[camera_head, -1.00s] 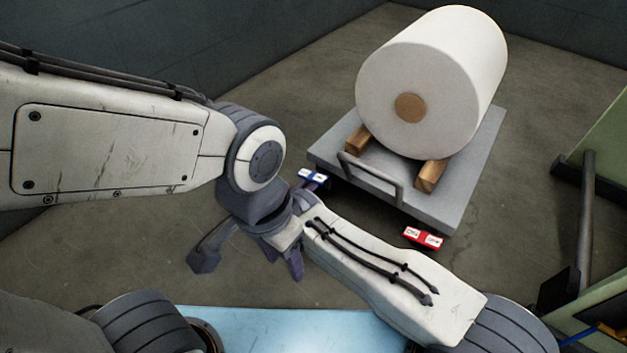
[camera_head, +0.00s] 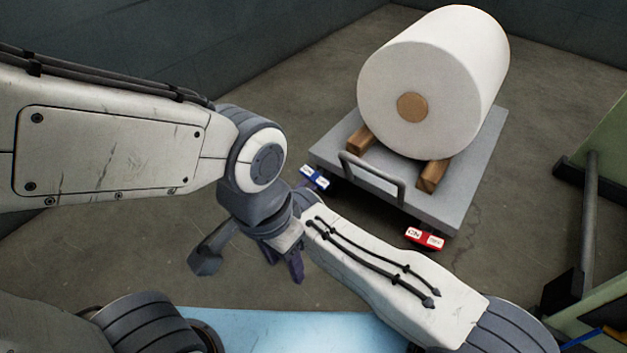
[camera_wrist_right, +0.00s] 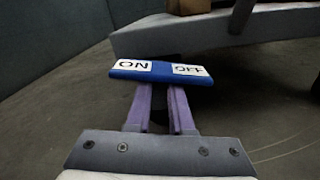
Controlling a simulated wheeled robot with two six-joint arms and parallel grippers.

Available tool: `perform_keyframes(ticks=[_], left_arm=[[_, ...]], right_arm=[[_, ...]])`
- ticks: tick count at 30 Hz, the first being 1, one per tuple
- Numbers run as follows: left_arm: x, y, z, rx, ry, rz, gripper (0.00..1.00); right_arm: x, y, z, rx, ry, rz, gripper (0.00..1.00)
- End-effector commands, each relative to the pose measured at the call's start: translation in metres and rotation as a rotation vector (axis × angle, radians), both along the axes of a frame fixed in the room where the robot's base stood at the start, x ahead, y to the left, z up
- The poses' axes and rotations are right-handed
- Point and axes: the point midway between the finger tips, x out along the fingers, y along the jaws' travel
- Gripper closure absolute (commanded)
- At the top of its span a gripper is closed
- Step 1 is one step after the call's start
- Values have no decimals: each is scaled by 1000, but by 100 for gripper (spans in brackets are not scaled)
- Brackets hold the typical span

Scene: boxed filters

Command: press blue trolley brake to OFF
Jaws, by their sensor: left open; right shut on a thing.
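The blue trolley brake (camera_head: 314,178) is a small pedal with white ON and OFF labels at the trolley's left front corner. In the right wrist view the blue brake (camera_wrist_right: 160,72) spans the fingertips of my right gripper (camera_wrist_right: 162,92), ON at left and OFF at right, the OFF end slightly lower. The purple fingers meet its near edge, with a narrow gap between them; their tips are hidden. My left gripper (camera_head: 284,262) is open and empty, well in front of the brake.
The grey trolley (camera_head: 455,195) carries a big white roll (camera_head: 400,70) on wooden blocks and has a front handle (camera_head: 372,178). A red brake (camera_head: 425,238) with white labels is at its right front. A green frame (camera_head: 600,200) stands at right. Floor is clear at left.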

Motion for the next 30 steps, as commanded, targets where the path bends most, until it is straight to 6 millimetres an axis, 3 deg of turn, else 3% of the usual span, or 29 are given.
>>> perform_keyframes(ticks=[12, 13, 15, 30], left_arm=[[0, 0, 0, 0, 0, 0, 50], [0, 0, 0, 0, 0, 0, 50], [0, 0, 0, 0, 0, 0, 50], [0, 0, -2, 0, 0, 0, 50]], right_arm=[[0, 2, 0, 12, -6, 5, 100], [0, 2, 0, 12, -6, 5, 76], [0, 2, 0, 11, -6, 5, 50], [-3, 3, 0, 9, -7, -3, 50]])
